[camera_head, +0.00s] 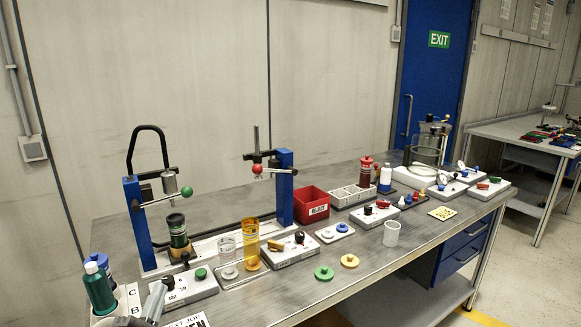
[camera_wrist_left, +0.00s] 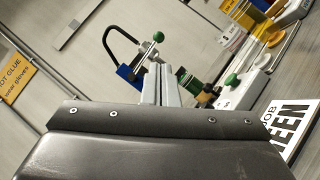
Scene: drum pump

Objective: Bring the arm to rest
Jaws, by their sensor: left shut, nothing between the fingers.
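My left gripper (camera_head: 156,298) shows at the bottom left of the head view, near the table's front left edge. Its two pale fingers are shut with nothing between them, and they also show in the left wrist view (camera_wrist_left: 160,82). It is apart from the pump stand with the blue post (camera_head: 138,225) and the green-knobbed lever, which stands farther back. A dark green container (camera_head: 177,232) stands under that lever. My right gripper is not in view.
Green bottles (camera_head: 98,285) in a white holder stand just left of my left gripper. A base with a green knob (camera_head: 200,273) and clear and amber cylinders (camera_head: 249,245) stand to the right. A lettered card (camera_head: 190,321) lies at the front edge. The table (camera_head: 290,305) is clear at front centre.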

